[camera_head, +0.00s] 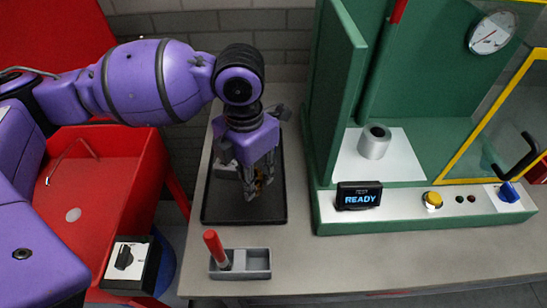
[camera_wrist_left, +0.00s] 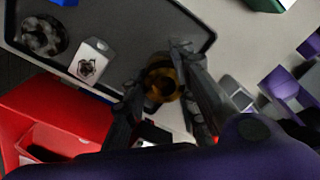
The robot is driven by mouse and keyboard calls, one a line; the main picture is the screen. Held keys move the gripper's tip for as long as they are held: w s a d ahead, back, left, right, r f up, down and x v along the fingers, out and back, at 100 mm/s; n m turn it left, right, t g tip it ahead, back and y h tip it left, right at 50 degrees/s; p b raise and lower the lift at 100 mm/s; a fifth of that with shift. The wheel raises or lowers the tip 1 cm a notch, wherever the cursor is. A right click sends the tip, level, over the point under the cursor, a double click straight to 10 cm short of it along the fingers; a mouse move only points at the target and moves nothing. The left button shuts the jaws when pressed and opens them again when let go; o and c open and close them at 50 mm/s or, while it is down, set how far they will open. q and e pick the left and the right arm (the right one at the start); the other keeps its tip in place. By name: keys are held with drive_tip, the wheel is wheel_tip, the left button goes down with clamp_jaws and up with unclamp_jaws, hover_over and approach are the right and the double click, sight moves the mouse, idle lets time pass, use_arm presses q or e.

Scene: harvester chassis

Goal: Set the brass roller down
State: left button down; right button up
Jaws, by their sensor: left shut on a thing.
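The brass roller (camera_head: 262,182) is between the fingers of my left gripper (camera_head: 258,188), over the black tray (camera_head: 225,210) on the grey bench. In the left wrist view the brass roller (camera_wrist_left: 160,84) shows as a golden ring with a dark hole. The left gripper (camera_wrist_left: 161,88) is shut on it, one finger on each side. The fingers hide most of the roller in the head view. I cannot tell whether it touches the tray floor. The tray (camera_wrist_left: 125,30) also shows in the wrist view. My right gripper is not in view.
A dark gear-like part (camera_wrist_left: 42,36) and a pale block with a hole (camera_wrist_left: 91,62) are in the tray. A green press (camera_head: 335,100) with a metal cylinder (camera_head: 374,146) stands right. A grey holder (camera_head: 257,263) with a red-handled tool (camera_head: 215,247) is in front. A red sink (camera_head: 110,190) is left.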

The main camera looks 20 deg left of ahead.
sight(260, 178)
use_arm(q)
drive_tip(key=f, duration=0.1)
drive_tip(key=w+d+f, duration=0.1)
drive_tip(key=shift+w+d+f, duration=0.2)
drive_tip(key=shift+w+f, duration=0.05)
drive_tip(key=shift+f, duration=0.05)
drive_tip(key=shift+w+f, duration=0.15)
drive_tip(key=shift+f, duration=1.5)
drive_tip(key=shift+f, duration=0.1)
drive_tip(key=c, duration=1.4)
unclamp_jaws()
drive_tip(key=shift+f, duration=0.15)
wheel_tip(260, 178, up, 12)
drive_tip(key=shift+r, duration=0.25)
